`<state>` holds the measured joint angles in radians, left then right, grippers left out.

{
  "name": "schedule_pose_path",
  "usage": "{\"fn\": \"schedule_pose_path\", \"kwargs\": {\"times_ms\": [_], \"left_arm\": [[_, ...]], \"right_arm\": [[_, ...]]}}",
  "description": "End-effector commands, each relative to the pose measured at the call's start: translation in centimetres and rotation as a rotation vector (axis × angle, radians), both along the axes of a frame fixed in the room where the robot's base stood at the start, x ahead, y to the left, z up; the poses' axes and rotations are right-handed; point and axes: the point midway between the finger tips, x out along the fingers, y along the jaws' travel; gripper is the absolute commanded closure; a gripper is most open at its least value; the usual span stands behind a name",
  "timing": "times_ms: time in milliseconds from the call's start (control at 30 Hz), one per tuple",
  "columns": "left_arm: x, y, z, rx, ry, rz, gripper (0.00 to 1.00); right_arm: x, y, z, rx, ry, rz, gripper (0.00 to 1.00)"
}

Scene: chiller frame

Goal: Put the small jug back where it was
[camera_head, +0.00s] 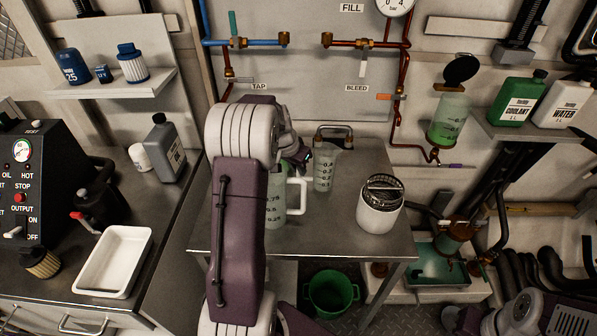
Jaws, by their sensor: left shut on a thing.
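The small clear jug (325,172) with dark scale marks is upright over the back middle of the grey metal table (345,240). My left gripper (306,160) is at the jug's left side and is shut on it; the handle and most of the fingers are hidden. I cannot tell whether the jug's base touches the table. A larger jug (278,203) with a white handle (298,195) stands just in front and to the left, partly hidden behind my left arm. My right gripper is not in view.
A bent pipe (334,130) is close behind the small jug. A green bucket (331,293) is below the table's front. Bare tabletop lies between the small jug and the canister.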

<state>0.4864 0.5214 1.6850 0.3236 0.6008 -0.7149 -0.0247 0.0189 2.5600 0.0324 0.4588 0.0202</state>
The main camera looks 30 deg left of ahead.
Motion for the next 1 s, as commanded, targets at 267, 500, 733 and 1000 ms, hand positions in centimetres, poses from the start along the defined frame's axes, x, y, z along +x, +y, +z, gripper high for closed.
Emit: {"fn": "schedule_pose_path", "kwargs": {"times_ms": [267, 500, 733, 1000], "left_arm": [[0.1, 0.0, -1.0, 0.001, -0.002, 0.000, 1.00], [0.0, 0.0, -1.3, 0.001, -0.001, 0.000, 0.69], [0.0, 0.0, -1.3, 0.001, -0.001, 0.000, 0.64], [-0.8, 0.0, 1.4, 0.003, -0.006, 0.000, 0.64]], "right_arm": [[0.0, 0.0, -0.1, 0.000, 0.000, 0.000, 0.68], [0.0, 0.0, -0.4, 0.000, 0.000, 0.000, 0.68], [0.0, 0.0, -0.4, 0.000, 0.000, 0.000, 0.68], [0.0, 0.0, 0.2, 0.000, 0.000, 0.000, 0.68]]}}
